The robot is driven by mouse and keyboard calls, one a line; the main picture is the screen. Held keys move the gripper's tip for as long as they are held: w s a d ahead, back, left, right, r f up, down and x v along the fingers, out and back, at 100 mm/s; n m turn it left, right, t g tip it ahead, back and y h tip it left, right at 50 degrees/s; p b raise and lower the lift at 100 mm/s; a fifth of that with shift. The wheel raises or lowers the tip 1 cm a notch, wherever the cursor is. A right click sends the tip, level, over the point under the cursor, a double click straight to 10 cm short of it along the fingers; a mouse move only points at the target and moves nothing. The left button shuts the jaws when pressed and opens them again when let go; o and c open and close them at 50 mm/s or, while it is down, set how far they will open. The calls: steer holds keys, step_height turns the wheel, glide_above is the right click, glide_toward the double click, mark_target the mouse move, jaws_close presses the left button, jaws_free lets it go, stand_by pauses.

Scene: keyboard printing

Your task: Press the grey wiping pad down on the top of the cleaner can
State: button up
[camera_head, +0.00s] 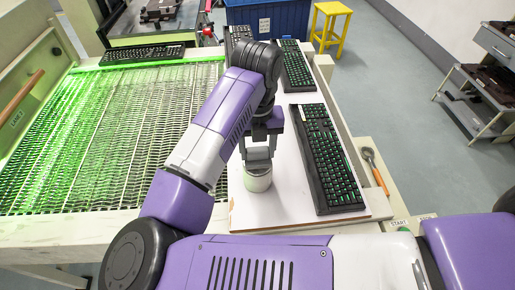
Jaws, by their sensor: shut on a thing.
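The cleaner can (257,181) is a short pale cylinder standing upright on the white board, near the board's left edge. The grey wiping pad (257,166) is a grey block at the top of the can, under my gripper. My gripper (258,155) points down above the can and is shut on the pad. The pad appears to touch the can's top, but the small view does not show for certain whether it is pressed down. The arm and gripper hide part of the pad's upper side.
A black keyboard (327,160) lies on the white board (275,212) just right of the can. Another keyboard (294,66) lies behind it. The green-lit mesh conveyor (100,140) is on the left. A brush-like tool (375,171) lies at the right edge. The board in front of the can is clear.

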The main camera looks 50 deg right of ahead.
steer(key=shift+r+p, duration=1.55)
steer(key=shift+r, duration=2)
